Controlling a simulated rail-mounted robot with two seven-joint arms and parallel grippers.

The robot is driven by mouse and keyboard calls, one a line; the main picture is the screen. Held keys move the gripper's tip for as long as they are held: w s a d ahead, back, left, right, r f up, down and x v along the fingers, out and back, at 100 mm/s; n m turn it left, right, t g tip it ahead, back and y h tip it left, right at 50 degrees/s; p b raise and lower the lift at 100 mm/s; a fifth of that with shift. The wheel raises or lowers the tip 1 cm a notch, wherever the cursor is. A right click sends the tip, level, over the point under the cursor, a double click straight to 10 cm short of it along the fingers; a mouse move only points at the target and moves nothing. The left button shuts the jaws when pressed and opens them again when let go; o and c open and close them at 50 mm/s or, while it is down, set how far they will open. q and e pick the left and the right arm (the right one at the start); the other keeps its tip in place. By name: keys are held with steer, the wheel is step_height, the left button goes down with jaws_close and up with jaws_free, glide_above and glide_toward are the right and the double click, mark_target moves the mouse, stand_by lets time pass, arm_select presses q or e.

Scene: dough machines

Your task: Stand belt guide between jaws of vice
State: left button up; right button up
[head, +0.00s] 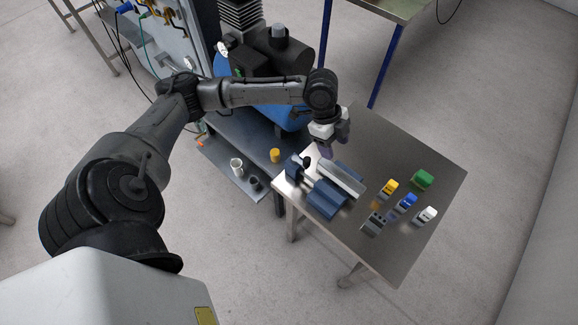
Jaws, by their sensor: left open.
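The blue vice (325,200) sits on the left part of the metal table, with its dark handle end toward the left. A long pale silver piece (342,178), which looks like the belt guide, lies along the vice between its blue parts. I cannot tell whether it stands upright between the jaws or touches them. My left gripper (327,150) is open, pointing down just above the far end of the silver piece. My right gripper is out of view.
On the table right of the vice stand a yellow block (389,188), a blue block (407,202), a white block (426,215), a green block (421,180) and a grey block (375,223). A white cup (236,167) and a yellow cup (275,155) stand left. The table's far part is clear.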

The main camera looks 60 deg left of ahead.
arm_select(q)
steer(key=s+d+f, duration=0.1)
steer(key=d+f, duration=0.1)
steer(key=s+d+f, duration=0.1)
steer(key=d+f, duration=0.1)
steer(key=s+d+f, duration=0.2)
steer(key=d+f, duration=0.1)
steer(key=s+d+f+n+t+y, duration=0.1)
steer(key=s+d+f+n, duration=0.2)
steer(key=s+d, duration=0.15)
steer(key=s+d+f+n+t, duration=0.1)
steer(key=s+d+f+n, duration=0.2)
steer(key=s, duration=0.3)
steer(key=s+a+n+y, duration=0.2)
steer(key=s+n, duration=0.3)
steer(key=s, duration=0.4)
steer(key=shift+a+f+n+y, duration=0.2)
steer(key=shift+a+n+y, duration=0.2)
steer(key=shift+y, duration=0.1)
